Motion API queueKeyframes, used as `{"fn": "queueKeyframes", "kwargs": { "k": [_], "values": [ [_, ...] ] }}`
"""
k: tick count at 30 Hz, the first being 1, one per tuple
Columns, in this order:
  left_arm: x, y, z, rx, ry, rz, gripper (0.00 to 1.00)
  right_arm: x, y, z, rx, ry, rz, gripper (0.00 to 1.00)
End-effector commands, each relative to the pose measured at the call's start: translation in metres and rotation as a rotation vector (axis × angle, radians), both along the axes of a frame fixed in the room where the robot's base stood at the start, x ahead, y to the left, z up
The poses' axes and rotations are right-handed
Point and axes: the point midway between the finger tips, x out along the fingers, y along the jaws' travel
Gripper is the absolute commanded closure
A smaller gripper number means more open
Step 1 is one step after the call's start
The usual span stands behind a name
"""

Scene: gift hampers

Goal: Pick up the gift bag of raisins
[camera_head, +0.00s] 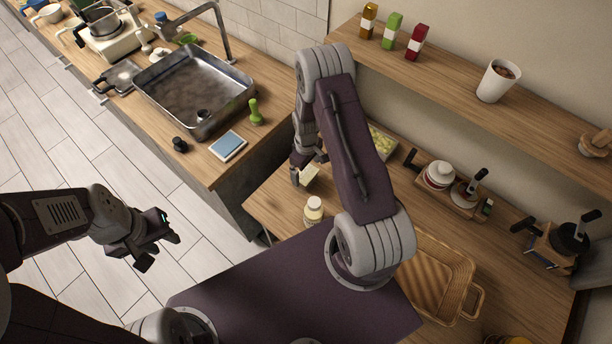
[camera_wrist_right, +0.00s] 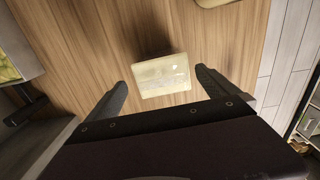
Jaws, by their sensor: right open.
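A small pale cream bag (camera_head: 309,176), which looks like the gift bag, stands on the wooden counter beside my right gripper (camera_head: 301,176). In the right wrist view the bag (camera_wrist_right: 162,75) is just ahead of and between the two fingertips of my right gripper (camera_wrist_right: 161,82), with space on both sides. Its print is too blurred to read. My right gripper is open and empty. My left gripper (camera_head: 160,243) hangs over the tiled floor at the left, with its fingers apart and nothing between them.
A jar with a pale lid (camera_head: 313,211) stands near the bag. A wicker basket (camera_head: 440,275) is at the right, partly behind my right arm. A box of green items (camera_head: 381,143) is behind the arm. A shelf (camera_head: 455,75) runs above the counter; a sink (camera_head: 195,90) is at the left.

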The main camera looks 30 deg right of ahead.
Motion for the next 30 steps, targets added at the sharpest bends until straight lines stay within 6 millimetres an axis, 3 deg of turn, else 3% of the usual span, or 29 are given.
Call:
{"fn": "queueKeyframes", "kwargs": {
  "k": [6, 9, 17, 18, 26, 30],
  "values": [
    [0.000, 0.000, 0.023, 0.000, 0.000, 0.000, 0.64, -0.003, 0.003, -0.027, 0.001, 0.005, 0.001, 0.02],
    [0.000, 0.000, 0.024, 0.000, 0.000, 0.000, 0.64, -0.002, 0.002, -0.043, 0.000, 0.002, 0.000, 0.02],
    [0.000, 0.000, 0.023, 0.000, 0.000, 0.000, 0.64, -0.001, 0.002, -0.051, 0.000, 0.000, 0.000, 0.02],
    [0.000, 0.000, 0.023, 0.000, 0.000, 0.000, 0.64, -0.001, 0.002, -0.051, 0.000, 0.000, 0.000, 0.05],
    [0.000, 0.000, 0.023, 0.000, 0.000, 0.000, 0.64, -0.001, 0.002, -0.051, 0.000, 0.000, 0.000, 0.77],
    [0.000, 0.000, 0.023, 0.000, 0.000, 0.000, 0.64, -0.001, 0.002, -0.050, 0.000, 0.000, 0.000, 0.77]
  ]
}}
